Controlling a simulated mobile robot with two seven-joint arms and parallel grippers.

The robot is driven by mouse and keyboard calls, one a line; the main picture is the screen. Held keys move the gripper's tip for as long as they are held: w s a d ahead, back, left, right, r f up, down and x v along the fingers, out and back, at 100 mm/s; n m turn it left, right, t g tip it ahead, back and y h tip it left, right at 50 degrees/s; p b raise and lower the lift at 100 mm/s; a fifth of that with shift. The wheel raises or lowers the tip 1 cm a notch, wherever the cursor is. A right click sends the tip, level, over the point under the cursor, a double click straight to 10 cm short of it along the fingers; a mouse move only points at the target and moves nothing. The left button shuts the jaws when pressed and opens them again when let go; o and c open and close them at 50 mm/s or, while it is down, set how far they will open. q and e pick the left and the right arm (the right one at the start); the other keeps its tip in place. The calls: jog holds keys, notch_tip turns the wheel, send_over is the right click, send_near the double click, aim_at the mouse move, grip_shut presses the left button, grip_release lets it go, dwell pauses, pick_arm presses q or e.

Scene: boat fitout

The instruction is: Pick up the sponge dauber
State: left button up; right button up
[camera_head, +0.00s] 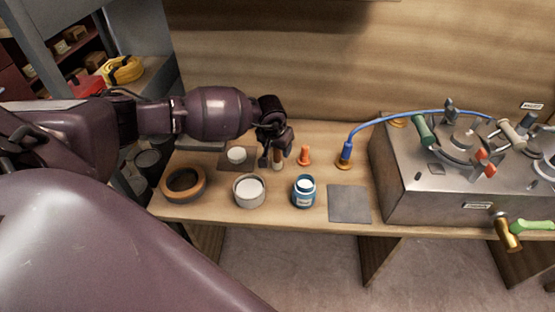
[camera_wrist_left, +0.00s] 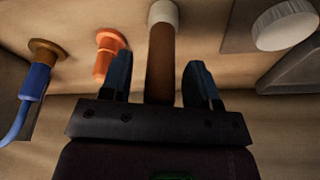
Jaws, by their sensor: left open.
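The sponge dauber (camera_head: 277,161) stands on the wooden bench, with a brown handle and a pale end. It also shows in the left wrist view (camera_wrist_left: 162,42), its brown handle between the two dark fingers and its white end beyond them. My left gripper (camera_head: 275,150) is open around the handle, and it also shows in the left wrist view (camera_wrist_left: 158,62). Gaps show on both sides of the handle in that view. The handle's near end is hidden by the gripper body. My right gripper is not in view.
An orange peg-like piece (camera_head: 304,155) stands close to the right of the dauber. A blue hose fitting (camera_head: 346,153), blue jar (camera_head: 303,193), white-topped can (camera_head: 249,191) and ring (camera_head: 183,184) are nearby. A metal console (camera_head: 420,203) fills the right side.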

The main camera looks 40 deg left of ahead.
pick_arm(q)
jog(key=shift+f, duration=0.35)
jog(key=shift+c, duration=0.3)
jog(key=shift+w, duration=0.1)
jog(key=c, duration=0.9)
jog(key=shift+c, duration=0.2)
jog(key=shift+r, duration=0.15)
